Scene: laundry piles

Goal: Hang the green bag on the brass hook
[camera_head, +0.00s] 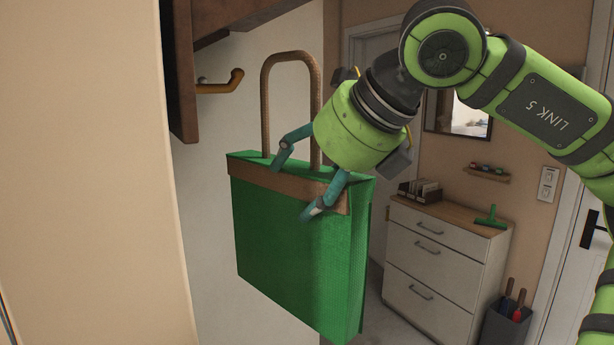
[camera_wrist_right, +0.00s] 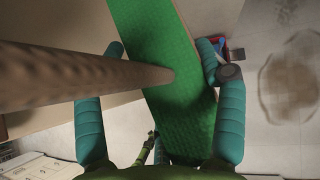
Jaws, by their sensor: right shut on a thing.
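The green bag (camera_head: 290,250) hangs upright in the air in the head view, with a brown band along its top and a stiff brown handle loop (camera_head: 291,56) standing up. My right gripper (camera_head: 296,188) is shut on the bag's upper part, its teal fingers at the brown band below the handle. In the right wrist view the green bag (camera_wrist_right: 160,50) lies between the two fingers (camera_wrist_right: 160,85), and the blurred handle crosses from the left. The brass hook (camera_head: 222,85) sticks out at upper left, its tip turned up. The handle is right of the hook, apart from it. My left gripper is out of view.
A dark wooden shelf or board (camera_head: 182,75) stands beside the hook. A pale panel (camera_head: 85,180) fills the left side. A white drawer chest (camera_head: 430,262) with a green squeegee-like tool (camera_head: 491,216) on top stands behind at right. A dark bin (camera_head: 506,325) is beside it.

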